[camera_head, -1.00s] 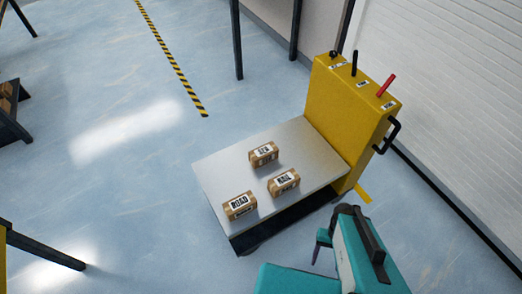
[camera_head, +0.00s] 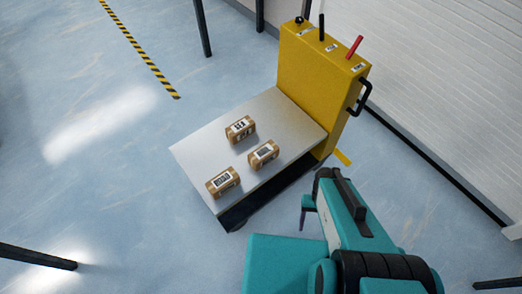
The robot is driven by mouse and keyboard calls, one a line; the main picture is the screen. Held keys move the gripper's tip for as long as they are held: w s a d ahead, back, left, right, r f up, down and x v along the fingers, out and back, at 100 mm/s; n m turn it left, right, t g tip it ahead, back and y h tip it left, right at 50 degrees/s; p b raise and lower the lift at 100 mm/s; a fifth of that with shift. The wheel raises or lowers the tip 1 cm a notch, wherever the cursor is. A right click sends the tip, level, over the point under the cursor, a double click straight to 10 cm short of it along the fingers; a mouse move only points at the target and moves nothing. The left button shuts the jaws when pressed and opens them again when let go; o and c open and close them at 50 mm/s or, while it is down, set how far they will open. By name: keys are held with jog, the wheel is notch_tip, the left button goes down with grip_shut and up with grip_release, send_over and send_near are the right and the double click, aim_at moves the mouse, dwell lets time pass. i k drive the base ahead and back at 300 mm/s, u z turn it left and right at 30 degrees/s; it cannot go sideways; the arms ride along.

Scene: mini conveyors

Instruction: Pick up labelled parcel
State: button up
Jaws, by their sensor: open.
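Three small brown parcels with white labels lie apart on the grey platform (camera_head: 205,150) of a yellow cart. The front-left parcel (camera_head: 223,181) seems to read ROAD. The back parcel (camera_head: 240,129) seems to read SEA, and the right parcel (camera_head: 263,154) seems to read RAIL; these labels are blurred now. My gripper (camera_head: 303,222) is only partly in view, at the near side of the cart, right of and below the parcels. It is open and touches no parcel. My teal arm hides part of it.
The cart's yellow upright box (camera_head: 320,85) stands at the platform's right end, with levers on top and a black handle (camera_head: 361,98). A white wall (camera_head: 450,90) lies to the right. Dark posts (camera_head: 201,28) stand behind.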

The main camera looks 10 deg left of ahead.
aim_at(224, 182)
jog(key=z, duration=1.35)
jog(key=k, duration=0.1)
jog(key=u, duration=2.75)
